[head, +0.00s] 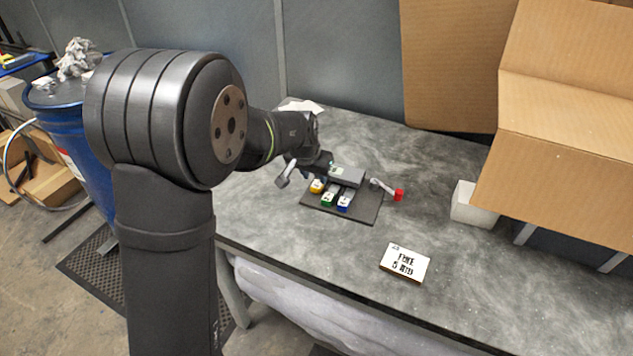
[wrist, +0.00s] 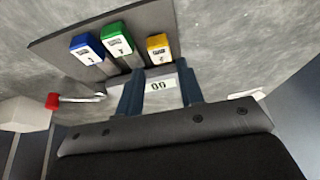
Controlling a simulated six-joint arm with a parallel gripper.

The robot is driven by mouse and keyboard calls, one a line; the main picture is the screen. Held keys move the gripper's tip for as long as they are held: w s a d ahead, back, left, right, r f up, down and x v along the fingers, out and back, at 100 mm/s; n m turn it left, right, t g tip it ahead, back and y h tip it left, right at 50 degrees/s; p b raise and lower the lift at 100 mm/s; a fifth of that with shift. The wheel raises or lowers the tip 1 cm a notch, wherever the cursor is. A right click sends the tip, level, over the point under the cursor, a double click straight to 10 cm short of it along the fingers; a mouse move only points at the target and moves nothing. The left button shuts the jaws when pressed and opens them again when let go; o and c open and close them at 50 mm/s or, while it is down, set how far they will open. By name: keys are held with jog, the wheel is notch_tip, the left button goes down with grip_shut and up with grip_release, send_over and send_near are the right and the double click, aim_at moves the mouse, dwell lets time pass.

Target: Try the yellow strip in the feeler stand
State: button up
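The yellow strip (head: 317,186) sits at the left end of a row of coloured tabs on the feeler stand, beside a green tab (head: 328,199) and a blue tab (head: 344,203). In the wrist view the yellow tab (wrist: 158,48) is just beyond my fingers, with the green (wrist: 117,39) and blue (wrist: 87,48) tabs to its left. The stand has a grey block (head: 347,175) on a dark base plate (head: 369,212).
A lever with a red end (head: 398,195) is at the stand's right side. A printed white card (head: 405,263) lies nearer the table's front edge. A white box (head: 473,206) and a large cardboard box (head: 560,130) stand right. The grey tabletop (head: 480,285) is mostly clear.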

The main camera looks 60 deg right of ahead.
aim_at(317, 184)
jog(key=shift+x, duration=2.4)
